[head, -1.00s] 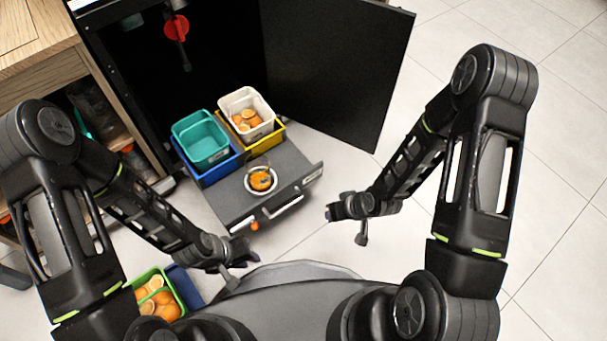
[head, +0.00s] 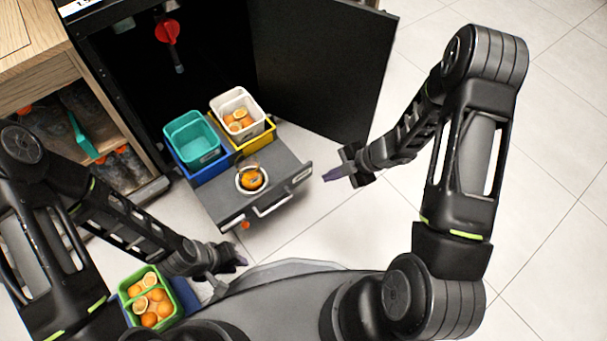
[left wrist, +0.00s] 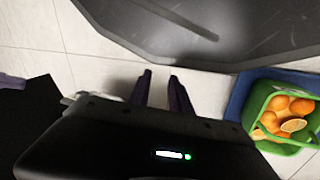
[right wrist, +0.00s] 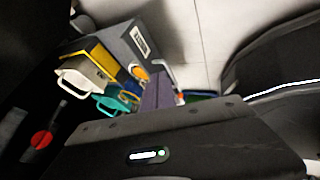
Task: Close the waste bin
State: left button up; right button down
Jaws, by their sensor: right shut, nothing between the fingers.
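The waste bin is a pulled-out grey drawer (head: 220,205) with a metal handle (head: 272,205) on its front. It stands out from the open black cabinet and also shows in the right wrist view (right wrist: 120,42). A teal bin (head: 190,140) and a white bin (head: 240,100) stand at its back. My right gripper (head: 332,174) is shut and empty, apart from the drawer, just right of its front corner. Its purple fingers (right wrist: 158,90) show together in the right wrist view. My left gripper (head: 240,260) is low, in front of the drawer. Its fingers (left wrist: 160,90) are apart and empty.
The black cabinet door (head: 325,75) stands open behind my right gripper. A round orange-filled piece (head: 251,179) sits on the drawer top. A green bin of oranges (head: 135,290) stands near my left arm. The tiled floor to the right is clear.

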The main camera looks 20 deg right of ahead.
jog(key=b, duration=0.5)
send_near(291, 180)
notch_tip(291, 180, down, 4)
jog(key=s, duration=0.3)
jog(key=w, duration=0.1)
jog(key=w+a, duration=0.1)
jog(key=w, duration=0.1)
jog(key=w+a+b, duration=0.1)
jog(key=shift+w+a, duration=0.15)
jog(key=shift+w, duration=0.05)
